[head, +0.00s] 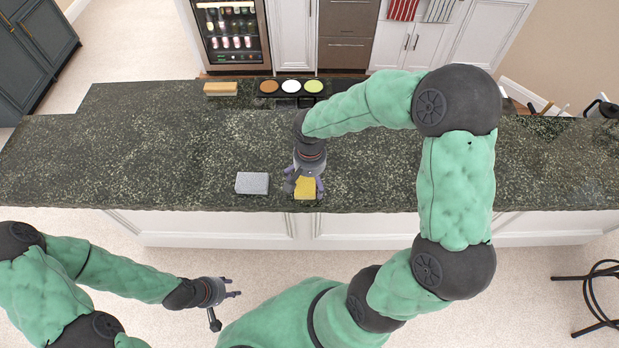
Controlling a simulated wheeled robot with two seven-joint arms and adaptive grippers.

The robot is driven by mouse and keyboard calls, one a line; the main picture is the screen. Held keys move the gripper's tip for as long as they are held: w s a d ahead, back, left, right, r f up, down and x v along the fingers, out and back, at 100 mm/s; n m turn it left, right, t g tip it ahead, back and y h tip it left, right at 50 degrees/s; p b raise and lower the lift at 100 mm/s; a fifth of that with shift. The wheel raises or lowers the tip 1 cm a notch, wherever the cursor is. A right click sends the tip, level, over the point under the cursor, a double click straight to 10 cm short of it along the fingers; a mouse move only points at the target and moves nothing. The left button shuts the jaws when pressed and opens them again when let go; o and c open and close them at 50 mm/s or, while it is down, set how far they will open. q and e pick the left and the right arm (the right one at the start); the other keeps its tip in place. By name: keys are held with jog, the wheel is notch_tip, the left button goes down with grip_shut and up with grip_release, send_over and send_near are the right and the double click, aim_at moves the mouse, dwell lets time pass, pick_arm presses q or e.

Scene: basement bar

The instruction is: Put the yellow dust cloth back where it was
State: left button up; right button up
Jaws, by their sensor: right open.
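The yellow dust cloth (305,190) lies on the near edge of the dark speckled counter (120,165). My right gripper (305,185) is over it from above, open, with its fingers at the cloth's sides. Its hand covers the far part of the cloth, and I cannot tell whether the fingers touch it. A grey block-like cloth or sponge (252,183) lies to the left of the yellow cloth. My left gripper (233,290) is over the floor in front of the counter, apart from everything; its fingers look spread and empty.
At the counter's back edge are a wooden brush or block (220,88) and a dark tray with brown, white and green discs (291,87). The left part of the counter is clear. A dark stool (598,295) stands at the lower right.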

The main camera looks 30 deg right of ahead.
aim_at(310, 181)
notch_tip(310, 181, up, 12)
dwell(0.4)
